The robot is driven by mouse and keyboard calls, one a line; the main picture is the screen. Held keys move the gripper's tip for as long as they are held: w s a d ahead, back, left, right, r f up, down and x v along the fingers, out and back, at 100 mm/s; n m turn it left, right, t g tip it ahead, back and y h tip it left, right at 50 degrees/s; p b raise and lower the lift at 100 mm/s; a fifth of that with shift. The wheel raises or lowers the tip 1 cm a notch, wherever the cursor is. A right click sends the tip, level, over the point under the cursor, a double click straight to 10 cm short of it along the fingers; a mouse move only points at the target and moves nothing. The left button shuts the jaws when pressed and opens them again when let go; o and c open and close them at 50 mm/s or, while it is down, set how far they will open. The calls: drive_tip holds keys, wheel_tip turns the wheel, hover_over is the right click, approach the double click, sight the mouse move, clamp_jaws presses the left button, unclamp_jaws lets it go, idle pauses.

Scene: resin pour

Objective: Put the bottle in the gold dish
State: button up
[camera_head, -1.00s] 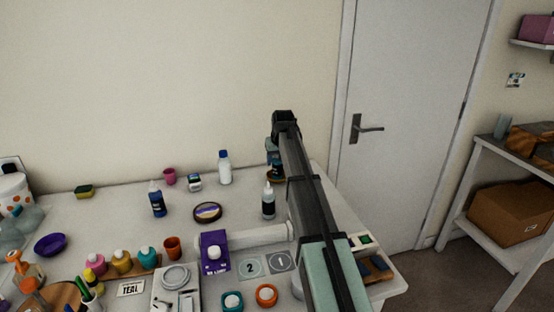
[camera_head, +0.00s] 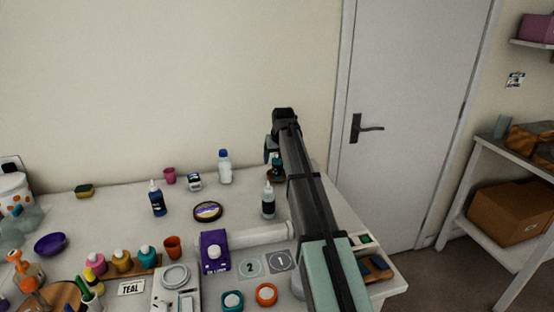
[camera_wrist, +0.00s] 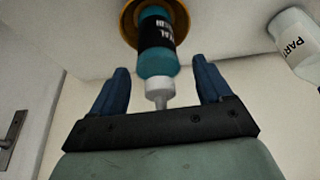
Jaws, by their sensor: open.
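The teal bottle (camera_wrist: 157,62) with a dark label and white nozzle stands in the gold dish (camera_wrist: 128,22) in the wrist view. In the head view the bottle (camera_head: 277,163) and the dish's rim (camera_head: 275,178) show at the table's back right, partly hidden by my arm. My gripper (camera_wrist: 160,75) is open, its two blue fingers apart on either side of the nozzle, with gaps to it. In the head view my gripper (camera_head: 270,153) is just above and beside the bottle, mostly behind my arm.
A white bottle with a blue cap (camera_head: 224,167), a dark blue bottle (camera_head: 157,200) and another dark-labelled bottle (camera_head: 268,202) stand to the left of the gold dish. The wall is close behind.

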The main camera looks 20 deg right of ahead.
drive_tip(key=v, duration=1.1)
drive_tip(key=shift+r, duration=0.15)
